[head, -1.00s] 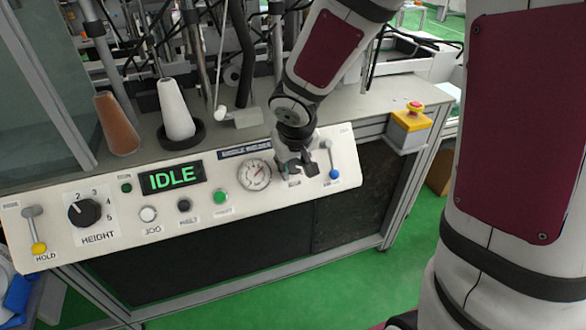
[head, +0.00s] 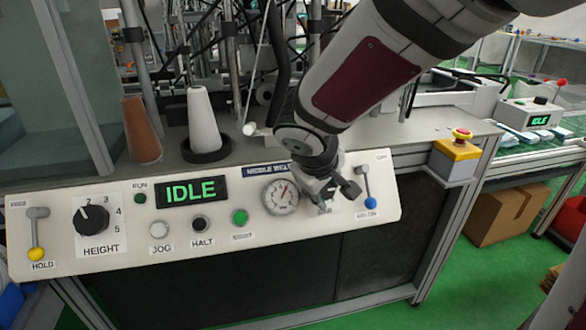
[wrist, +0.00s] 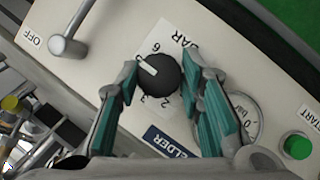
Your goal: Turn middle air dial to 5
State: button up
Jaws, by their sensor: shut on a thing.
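The middle air dial is a black round knob with a white pointer (wrist: 158,74), under the word BAR in the wrist view. My gripper (wrist: 160,78) has a teal-lined finger on each side of the knob and is shut on it. The pointer faces upper left, between the printed 3 and 6 and nearer the 6. In the head view my gripper (head: 336,192) is at the right part of the white panel (head: 130,262), and hides the dial.
A round gauge (head: 281,196) sits left of the dial. A blue-tipped lever (head: 368,188) is close on its right. Farther left are a green button (head: 240,217), a green IDLE display (head: 192,191) and the HEIGHT dial (head: 91,219). A red emergency button (head: 462,134) stands at right.

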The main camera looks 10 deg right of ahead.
jog(key=shift+d, duration=0.1)
jog(key=o, duration=1.1)
jog(key=shift+o, duration=0.2)
jog(key=shift+r, duration=0.1)
jog(key=v, duration=1.2)
